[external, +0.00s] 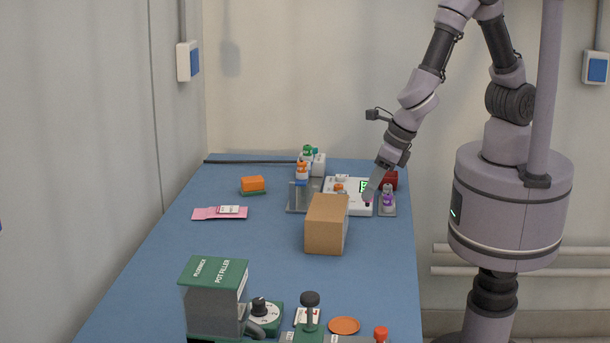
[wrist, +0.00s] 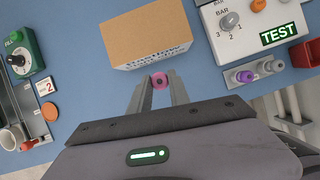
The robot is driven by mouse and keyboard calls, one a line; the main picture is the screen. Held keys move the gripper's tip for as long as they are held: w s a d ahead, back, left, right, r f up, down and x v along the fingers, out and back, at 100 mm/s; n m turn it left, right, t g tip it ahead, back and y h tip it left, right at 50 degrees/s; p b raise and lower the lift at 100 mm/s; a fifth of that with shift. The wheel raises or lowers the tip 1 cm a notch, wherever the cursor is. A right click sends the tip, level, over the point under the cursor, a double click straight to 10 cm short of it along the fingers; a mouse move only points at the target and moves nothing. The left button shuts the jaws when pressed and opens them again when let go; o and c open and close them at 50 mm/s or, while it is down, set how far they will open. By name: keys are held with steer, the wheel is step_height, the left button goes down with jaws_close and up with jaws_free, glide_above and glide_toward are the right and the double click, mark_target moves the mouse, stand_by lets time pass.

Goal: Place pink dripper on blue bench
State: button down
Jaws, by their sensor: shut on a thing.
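My gripper (wrist: 160,92) is shut on the pink dripper (wrist: 159,80), a small pink round piece with a dark centre held between the fingertips. In the external view my gripper (external: 369,196) is over the right side of the blue bench (external: 270,222), by the white test unit; the dripper is hard to make out there. The bare bench also shows in the wrist view (wrist: 85,95). I cannot tell how far the dripper is above the bench.
A cardboard box (external: 325,225) stands close to my gripper. The white test unit (wrist: 235,45) and a grey holder (wrist: 255,75) with a purple piece are to the right. A red bin (wrist: 305,52) is beyond.

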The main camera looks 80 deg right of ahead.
steer(key=s+a+f+n+y, duration=0.1)
steer(key=s+a+f+n, duration=0.15)
steer(key=s+a, duration=0.45)
steer(key=s+a+f+n+y, duration=0.1)
steer(key=s+a+f+n, duration=0.1)
steer(key=s+a+n, duration=0.35)
steer(key=w+a+p, duration=0.1)
steer(key=w+a, duration=0.2)
steer(key=a, duration=0.1)
steer(key=w+a+m+p, duration=0.1)
steer(key=w+a+p, duration=0.1)
steer(key=a, duration=0.3)
steer(key=w+a+f+m+p, duration=0.1)
steer(key=w+a+p, duration=0.1)
steer(key=w+a, duration=0.2)
steer(key=shift+w+a+g+y, duration=0.3)
steer(key=shift+w+a+g, duration=0.1)
steer(key=shift+a, duration=0.3)
steer(key=f, duration=0.1)
steer(key=f+b, duration=0.2)
steer(key=f, duration=0.1)
steer(key=shift+w+a+f, duration=0.1)
steer(key=shift+w+a, duration=0.1)
steer(key=shift+a, duration=0.15)
steer(key=c, duration=1.2)
jaws_free()
steer(key=shift+c, duration=0.2)
steer(key=shift+o, duration=0.2)
